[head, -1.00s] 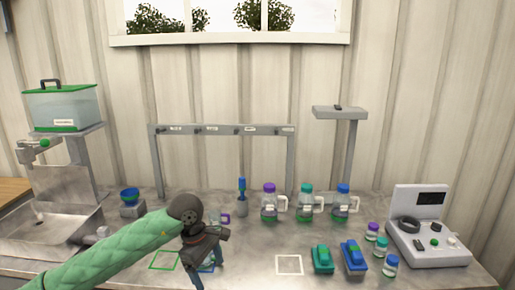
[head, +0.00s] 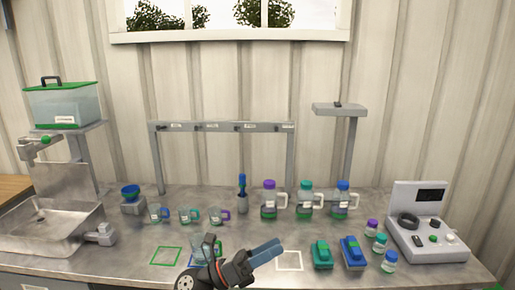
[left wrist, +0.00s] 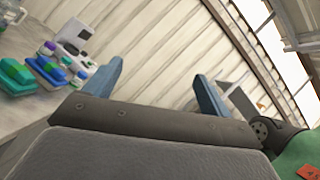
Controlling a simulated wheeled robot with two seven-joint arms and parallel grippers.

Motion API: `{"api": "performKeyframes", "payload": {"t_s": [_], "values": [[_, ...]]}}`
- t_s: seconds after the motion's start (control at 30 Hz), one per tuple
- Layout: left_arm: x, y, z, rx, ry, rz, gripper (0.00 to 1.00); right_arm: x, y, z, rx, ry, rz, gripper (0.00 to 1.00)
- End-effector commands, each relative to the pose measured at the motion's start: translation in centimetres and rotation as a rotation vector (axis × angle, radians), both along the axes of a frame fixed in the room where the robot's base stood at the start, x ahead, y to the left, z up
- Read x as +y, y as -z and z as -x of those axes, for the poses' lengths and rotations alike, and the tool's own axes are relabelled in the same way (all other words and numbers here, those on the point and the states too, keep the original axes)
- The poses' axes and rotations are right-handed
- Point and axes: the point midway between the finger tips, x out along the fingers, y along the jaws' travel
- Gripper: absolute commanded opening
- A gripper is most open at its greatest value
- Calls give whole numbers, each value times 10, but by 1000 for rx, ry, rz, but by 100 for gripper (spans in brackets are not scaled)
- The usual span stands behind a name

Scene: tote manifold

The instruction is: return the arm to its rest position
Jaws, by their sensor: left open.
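My left gripper (head: 276,249) is low in front of the bench in the head view, its blue fingers pointing right and slightly up. It hides part of the blue-outlined square and of a clear vessel with a green handle (head: 203,247). In the left wrist view the two fingers of my left gripper (left wrist: 158,88) stand wide apart with nothing between them. Past them show the wall and the right end of the bench. My right gripper is in neither view.
The steel bench (head: 130,262) holds three small mugs (head: 188,215), three lidded jugs (head: 305,206), a green device (head: 321,256), a blue device (head: 353,254), small jars (head: 379,243) and a grey console (head: 428,239). A sink (head: 45,232) stands left. The white-outlined square (head: 289,262) is empty.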

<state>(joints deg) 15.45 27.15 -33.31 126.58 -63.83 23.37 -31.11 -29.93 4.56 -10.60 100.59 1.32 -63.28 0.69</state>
Motion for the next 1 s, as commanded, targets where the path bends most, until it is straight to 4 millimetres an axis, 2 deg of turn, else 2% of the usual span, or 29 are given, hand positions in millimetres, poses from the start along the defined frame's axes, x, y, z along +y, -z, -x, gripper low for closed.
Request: {"api": "performKeyframes", "payload": {"t_s": [0.13, 0.27, 0.37, 0.57, 0.67, 0.77, 0.9, 1.0], "values": [[34, -2, -16, 273, -133, 259, 83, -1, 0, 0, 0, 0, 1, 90], [72, 14, -31, 520, -252, 471, 83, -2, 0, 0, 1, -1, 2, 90], [103, 38, -38, 714, -347, 625, 83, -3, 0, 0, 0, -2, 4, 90], [162, 111, -32, 1110, -550, 912, 83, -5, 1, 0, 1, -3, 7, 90], [187, 155, -15, 1307, -660, 1041, 83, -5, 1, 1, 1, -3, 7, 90], [208, 202, 11, 1506, -778, 1163, 83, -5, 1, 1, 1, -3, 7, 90], [228, 264, 63, 1776, -954, 1310, 83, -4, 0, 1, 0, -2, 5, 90], [235, 296, 100, 1931, -1067, 1383, 83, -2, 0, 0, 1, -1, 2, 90]]}}
